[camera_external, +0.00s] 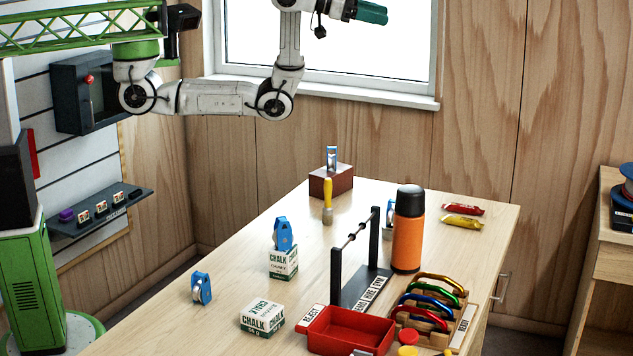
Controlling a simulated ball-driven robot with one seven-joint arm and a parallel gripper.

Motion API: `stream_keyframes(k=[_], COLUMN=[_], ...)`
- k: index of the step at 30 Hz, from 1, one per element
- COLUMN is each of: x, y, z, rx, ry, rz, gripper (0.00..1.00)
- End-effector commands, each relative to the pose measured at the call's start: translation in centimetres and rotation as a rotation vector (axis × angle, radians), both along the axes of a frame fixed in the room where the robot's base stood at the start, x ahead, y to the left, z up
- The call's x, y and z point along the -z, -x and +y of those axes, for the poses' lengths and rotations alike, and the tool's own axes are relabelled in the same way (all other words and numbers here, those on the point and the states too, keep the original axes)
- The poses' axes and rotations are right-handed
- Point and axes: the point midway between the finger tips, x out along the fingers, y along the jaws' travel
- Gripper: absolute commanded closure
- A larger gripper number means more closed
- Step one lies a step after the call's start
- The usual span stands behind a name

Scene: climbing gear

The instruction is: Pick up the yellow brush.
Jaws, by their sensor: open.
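The yellow brush (328,194) is near the far end of the wooden table, in front of a dark red-brown block (341,183). Its yellow handle is at the top in the picture and its pale bristle end is at the bottom. I cannot tell whether it stands, leans on the block or lies on the table. My gripper (384,14), with teal fingers, is open and empty. It is high up in front of the window, well above and apart from the brush, with its fingers pointing right.
A blue device stands on the block. An orange flask (408,232) and a dark rail stand (362,262) are to the brush's right. Chalk boxes (283,262), a red tray (350,330) and a carabiner rack (462,325) are nearer. The table left of the brush is clear.

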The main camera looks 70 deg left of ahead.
Motion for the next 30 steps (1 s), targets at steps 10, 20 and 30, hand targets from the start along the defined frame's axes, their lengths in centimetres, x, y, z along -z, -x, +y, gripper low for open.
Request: stream_keyframes(k=[10,20,30], x=[20.0,35.2,39.6], y=[2.8,7.2,8.4], z=[-1.4,7.4,9.0], rx=[0.407,0.66,0.707], ry=[-0.615,-0.849,-0.857], rz=[0.294,0.805,0.917], gripper=[0.46,0.46,0.46])
